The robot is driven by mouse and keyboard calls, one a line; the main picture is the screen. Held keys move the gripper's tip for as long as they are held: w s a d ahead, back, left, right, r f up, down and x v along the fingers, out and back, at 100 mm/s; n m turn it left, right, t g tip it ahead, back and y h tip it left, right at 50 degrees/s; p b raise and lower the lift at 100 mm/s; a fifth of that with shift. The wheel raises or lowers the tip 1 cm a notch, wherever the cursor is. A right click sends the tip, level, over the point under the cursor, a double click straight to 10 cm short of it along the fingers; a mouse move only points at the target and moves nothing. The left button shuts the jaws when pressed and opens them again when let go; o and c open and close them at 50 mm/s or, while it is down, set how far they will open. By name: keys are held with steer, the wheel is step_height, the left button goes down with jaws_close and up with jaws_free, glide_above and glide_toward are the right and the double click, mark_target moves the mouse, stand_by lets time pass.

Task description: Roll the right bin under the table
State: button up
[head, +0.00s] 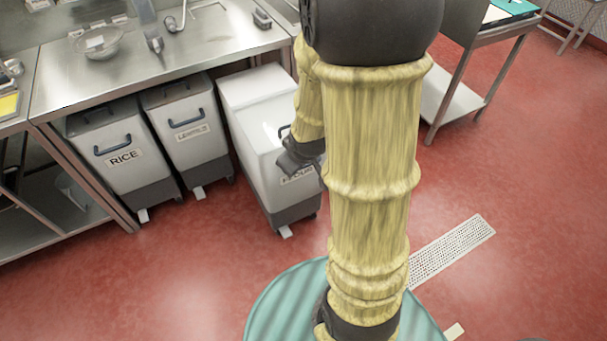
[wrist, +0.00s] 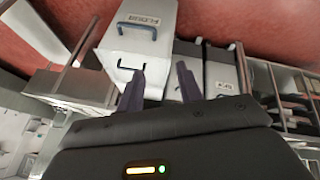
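The right bin (head: 252,115), a white box with a grey base and a label that reads FLOUR in the wrist view (wrist: 125,45), stands on the floor. Most of it sticks out in front of the steel table (head: 130,62); its back end is close to the table's front edge. A dark handle (wrist: 132,62) shows near my left finger in the wrist view. My gripper (wrist: 160,78) has its two fingers apart, with nothing clearly between them. In the head view my gripper (head: 302,158) is at the bin's front, partly hidden by my arm; contact cannot be told.
The RICE bin (head: 118,145) and the LENTILS bin (head: 186,122) stand under the table, left of the right bin. A floor drain (head: 452,252) lies at right. Another steel table (head: 455,110) stands at the back right. Red floor in front of the bins is clear.

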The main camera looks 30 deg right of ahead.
mark_target(305, 167)
steer(key=w+d+f+n+t+b, duration=0.1)
steer(key=d+f+n+t+b, duration=0.2)
steer(key=f+b, duration=0.3)
steer(key=w+d+f+n+t+y+b, duration=0.1)
steer(key=d+f+n+t+b, duration=0.2)
steer(key=f, duration=0.9)
steer(key=w+d+f+n+t+b, duration=0.1)
steer(key=d+f+n+t+b, duration=0.2)
steer(key=d+f+n+b, duration=0.3)
step_height(305, 167, down, 4)
steer(key=n+b, duration=0.2)
steer(key=b, duration=0.3)
steer(key=shift+t+y, duration=0.3)
steer(key=shift+t, duration=0.1)
steer(key=shift+d, duration=0.1)
steer(key=shift+w+f+b, duration=0.15)
steer(key=shift+b, duration=0.5)
steer(key=b+x, duration=0.8)
steer(key=x, duration=0.9)
steer(key=shift+w, duration=0.1)
